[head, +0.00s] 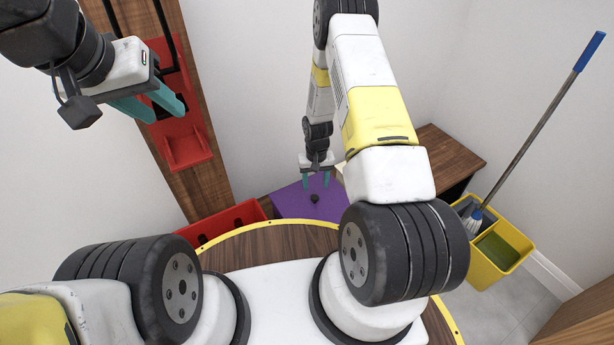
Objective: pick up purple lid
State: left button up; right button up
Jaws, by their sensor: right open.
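The purple lid (290,204) is a flat purple panel with a small black knob (315,199) on top. It lies beyond the front edge of my round base, and its right part is hidden behind my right arm. My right gripper (315,183) points down over the lid, with its two teal fingers apart and the knob just below and between them. I cannot tell whether the fingertips touch the lid. My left gripper (165,108) is at the upper left, away from the lid, with its teal fingers apart and nothing seen between them.
A red crate (225,221) stands left of the lid. A red holder (187,150) is on a wooden wall panel behind my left gripper. A wooden cabinet (447,157) and a yellow mop bucket (492,277) with a mop (520,150) stand to the right.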

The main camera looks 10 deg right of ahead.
aim_at(315, 197)
notch_tip(315, 197, down, 8)
jog(key=shift+a, duration=0.1)
grip_shut()
dwell(0.5)
